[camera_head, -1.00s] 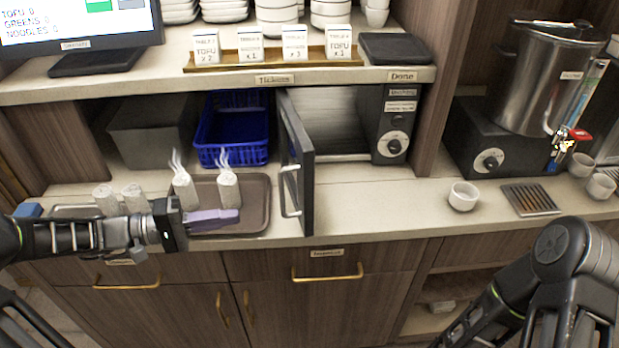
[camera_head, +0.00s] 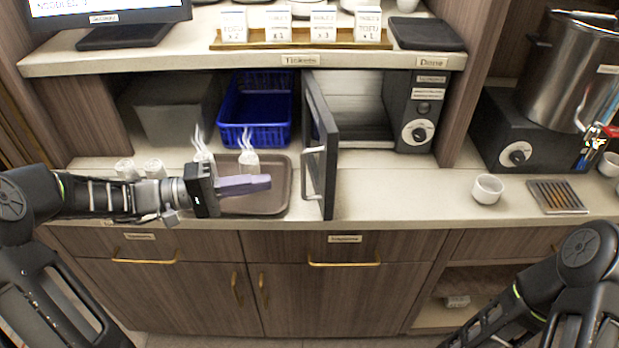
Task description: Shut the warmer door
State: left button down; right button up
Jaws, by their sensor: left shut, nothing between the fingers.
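The warmer (camera_head: 409,118) is a dark box with a bright metal interior and a control knob at its right. Its door (camera_head: 327,150) stands wide open, swung out toward me from the left side of the opening, with a handle (camera_head: 309,170) on its left face. My left gripper (camera_head: 268,183) is shut and empty. It points right, in front of the brown tray and a short way left of the door, apart from it. My right arm shows at the lower right, but its gripper is out of view.
A brown tray (camera_head: 281,196) with steaming white rolls (camera_head: 249,162) lies left of the door. A blue basket (camera_head: 257,110) stands behind it. A white cup (camera_head: 487,189) and a drip grate (camera_head: 557,196) are at the right.

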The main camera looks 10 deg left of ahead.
aim_at(325, 173)
pick_arm(q)
jog(key=p+x, duration=0.2)
jog(key=x, duration=0.7)
jog(key=shift+w+d+r, duration=0.15)
jog(key=shift+d, duration=0.1)
jog(key=shift+w+d, duration=0.2)
jog(key=shift+d, duration=0.2)
jog(key=shift+d, duration=0.1)
